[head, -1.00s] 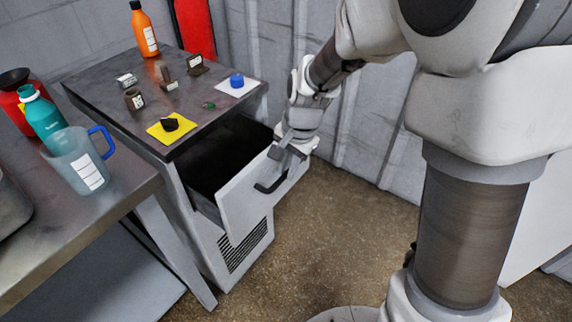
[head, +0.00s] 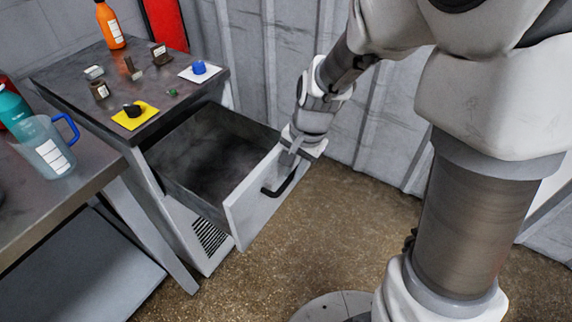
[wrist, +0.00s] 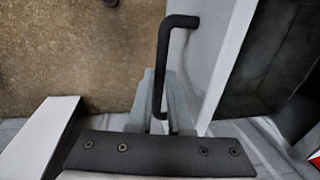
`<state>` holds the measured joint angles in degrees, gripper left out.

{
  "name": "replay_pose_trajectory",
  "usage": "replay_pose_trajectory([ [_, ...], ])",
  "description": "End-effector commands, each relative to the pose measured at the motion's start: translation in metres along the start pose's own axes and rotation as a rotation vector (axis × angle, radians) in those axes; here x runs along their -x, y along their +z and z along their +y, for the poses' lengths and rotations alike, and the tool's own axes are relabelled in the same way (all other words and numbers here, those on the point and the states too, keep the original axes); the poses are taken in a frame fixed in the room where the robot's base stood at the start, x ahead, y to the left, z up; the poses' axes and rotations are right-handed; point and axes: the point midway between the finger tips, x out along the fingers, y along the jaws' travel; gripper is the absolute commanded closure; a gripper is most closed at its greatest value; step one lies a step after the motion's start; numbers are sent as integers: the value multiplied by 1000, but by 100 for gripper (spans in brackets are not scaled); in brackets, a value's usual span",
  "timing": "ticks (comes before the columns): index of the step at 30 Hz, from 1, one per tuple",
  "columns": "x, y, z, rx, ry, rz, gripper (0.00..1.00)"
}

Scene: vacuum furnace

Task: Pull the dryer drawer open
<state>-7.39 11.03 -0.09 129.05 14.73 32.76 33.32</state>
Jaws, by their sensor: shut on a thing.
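The dryer drawer (head: 252,205) stands well out from its cabinet, and its dark inside looks empty. It has a black bar handle (head: 279,187) on its light front. My gripper (head: 288,158) is at the far end of the handle. In the wrist view, the fingers of my gripper (wrist: 160,112) are shut around the lower part of the black handle (wrist: 163,65). The drawer front (wrist: 205,45) shows just to the right of the handle. The fingertips are partly hidden in the head view.
The cabinet top (head: 75,75) holds an orange bottle (head: 110,25), a yellow mat (head: 136,115), a white mat with a blue item (head: 199,68) and several small jars. A bench (head: 60,195) with a clear jug (head: 48,148) stands at left. Brown floor (head: 300,235) is clear before the drawer.

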Motion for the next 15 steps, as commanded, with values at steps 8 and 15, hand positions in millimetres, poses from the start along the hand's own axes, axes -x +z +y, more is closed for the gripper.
replay_pose_trajectory([
  [8,3,0,12,-2,-1,1,100],
  [15,3,0,14,-1,-1,1,100],
])
